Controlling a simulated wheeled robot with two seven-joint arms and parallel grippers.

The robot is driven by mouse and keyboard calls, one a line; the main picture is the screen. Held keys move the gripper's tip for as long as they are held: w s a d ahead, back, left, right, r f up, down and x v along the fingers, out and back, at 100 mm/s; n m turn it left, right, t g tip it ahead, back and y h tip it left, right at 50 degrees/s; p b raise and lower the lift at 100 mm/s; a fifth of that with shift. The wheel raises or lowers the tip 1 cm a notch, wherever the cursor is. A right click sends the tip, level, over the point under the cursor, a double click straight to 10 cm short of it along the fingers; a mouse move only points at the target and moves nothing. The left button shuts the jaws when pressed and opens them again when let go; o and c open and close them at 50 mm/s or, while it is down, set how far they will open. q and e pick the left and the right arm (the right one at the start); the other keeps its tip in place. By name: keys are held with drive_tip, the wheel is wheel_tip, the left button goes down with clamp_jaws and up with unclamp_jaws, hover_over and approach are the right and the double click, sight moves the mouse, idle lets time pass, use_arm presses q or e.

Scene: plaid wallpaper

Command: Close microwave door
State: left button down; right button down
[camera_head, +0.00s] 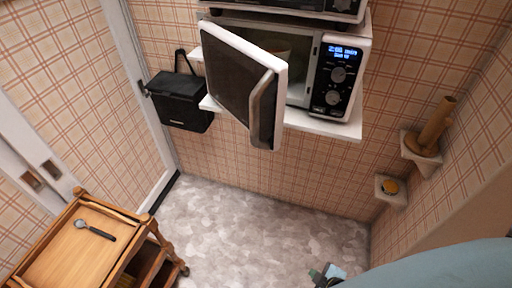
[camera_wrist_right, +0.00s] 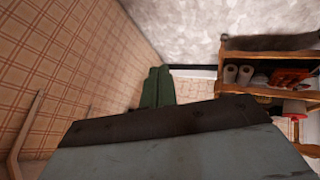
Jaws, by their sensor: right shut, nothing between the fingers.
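The microwave (camera_head: 367,50) is white with a dark control panel and a lit blue display. It stands on a white wall shelf (camera_head: 335,128) at the top of the head view. Its door (camera_head: 228,80) is open, swung out toward me and to the left, with a pale handle (camera_head: 263,105) at its near right edge. Something round shows dimly inside. My right gripper (camera_head: 330,273) is at the bottom edge of the head view, well below and apart from the door. Its fingers (camera_wrist_right: 158,88) are shut and empty in the right wrist view. My left gripper is out of view.
A wooden trolley (camera_head: 65,250) with a spoon (camera_head: 95,229) on top stands at lower left. A black box-like bag (camera_head: 180,100) hangs left of the door. Small wall shelves (camera_head: 391,197) hold objects at right. The grey floor (camera_head: 260,220) between is clear.

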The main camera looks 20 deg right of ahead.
drive_tip(key=w+a+r+n+t+y+p, duration=0.1)
drive_tip(key=w+a+r+n+t+y, duration=0.25)
drive_tip(key=r, duration=0.85)
drive_tip(key=w+r+n+t+p, duration=0.2)
drive_tip(key=w+r+n, duration=0.35)
drive_tip(key=r, duration=0.75)
drive_tip(key=w+a+r+n+t+y+p, duration=0.1)
drive_tip(key=a+r+n+y, duration=0.25)
drive_tip(key=r, duration=0.65)
drive_tip(key=a+r+n+t+y+p, duration=0.1)
drive_tip(key=a+r+n+y, duration=0.25)
drive_tip(key=r, duration=0.75)
drive_tip(key=w+a+p, duration=0.1)
drive_tip(key=w+p, duration=0.2)
drive_tip(key=w, duration=0.6)
drive_tip(key=shift+w+a+f+n+h, duration=0.2)
drive_tip(key=shift+n+h, duration=0.1)
drive_tip(key=shift+h, duration=0.15)
drive_tip(key=shift+s, duration=0.1)
